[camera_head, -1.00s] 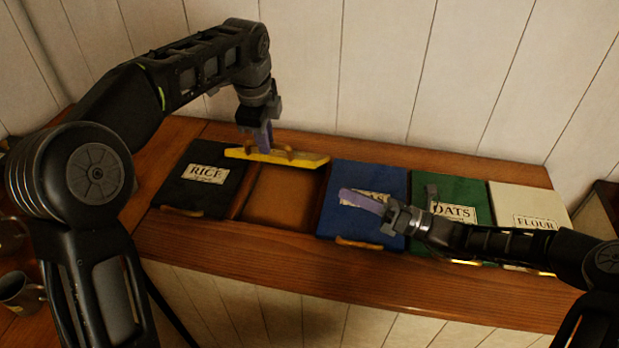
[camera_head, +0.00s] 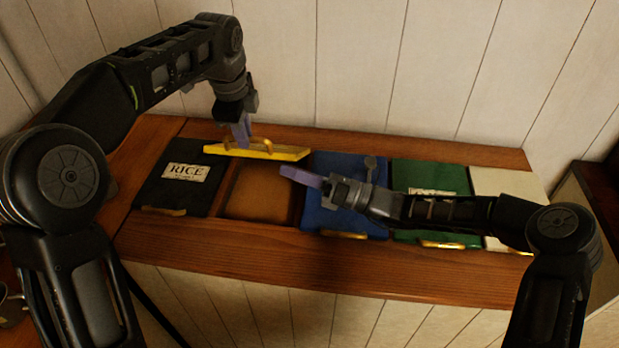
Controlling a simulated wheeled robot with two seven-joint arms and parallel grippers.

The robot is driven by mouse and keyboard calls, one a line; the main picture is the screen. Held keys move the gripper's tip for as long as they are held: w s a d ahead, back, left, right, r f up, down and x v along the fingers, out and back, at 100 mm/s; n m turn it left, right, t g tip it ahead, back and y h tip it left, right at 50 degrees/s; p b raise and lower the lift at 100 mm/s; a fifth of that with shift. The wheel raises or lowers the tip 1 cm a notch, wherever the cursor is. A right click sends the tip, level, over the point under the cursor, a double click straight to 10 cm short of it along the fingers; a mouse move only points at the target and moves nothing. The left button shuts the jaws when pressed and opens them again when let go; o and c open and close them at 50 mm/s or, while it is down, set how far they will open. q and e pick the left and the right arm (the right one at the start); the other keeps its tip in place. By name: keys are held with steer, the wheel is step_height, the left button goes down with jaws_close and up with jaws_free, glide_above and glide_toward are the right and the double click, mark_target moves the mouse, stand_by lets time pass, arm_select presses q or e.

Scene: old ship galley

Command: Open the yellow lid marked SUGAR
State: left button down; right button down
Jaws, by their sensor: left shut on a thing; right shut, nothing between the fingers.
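The yellow lid (camera_head: 288,154) stands raised on edge at the back of an open compartment (camera_head: 258,190) with a brown inside. Its marking does not show from here. My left gripper (camera_head: 243,140) is shut on the yellow lid near its left part, coming down from above. The lid's handle (camera_head: 267,147) shows just right of the fingers. My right gripper (camera_head: 300,178) is shut and empty. Its fingers point left, over the left edge of the blue lid and the right side of the open compartment, in front of the yellow lid.
A black lid marked RICE (camera_head: 178,178) lies shut at left. Right of the opening are the shut blue lid (camera_head: 340,222), green lid (camera_head: 445,180) and cream lid (camera_head: 505,184). A white plank wall (camera_head: 360,60) rises behind. The wooden counter front (camera_head: 300,262) is clear.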

arm_select(q)
steer(key=shift+w+f, duration=0.1)
steer(key=shift+f, duration=0.05)
arm_select(e)
steer(key=shift+a, duration=0.3)
steer(key=shift+w, duration=0.1)
arm_select(q)
steer(key=shift+d+f, duration=0.1)
steer(key=shift+f, duration=0.1)
arm_select(e)
steer(key=shift+w+d+r, duration=0.15)
steer(key=shift+w+r, duration=0.5)
steer(key=shift+r, duration=0.25)
arm_select(q)
steer(key=c, duration=1.5)
jaws_free()
arm_select(e)
steer(key=shift+w, duration=0.15)
arm_select(q)
steer(key=shift+o, duration=0.2)
steer(key=shift+w+r, duration=0.1)
arm_select(e)
steer(key=shift+f, duration=0.15)
arm_select(q)
steer(key=shift+r, duration=0.2)
arm_select(e)
steer(key=shift+f, duration=0.15)
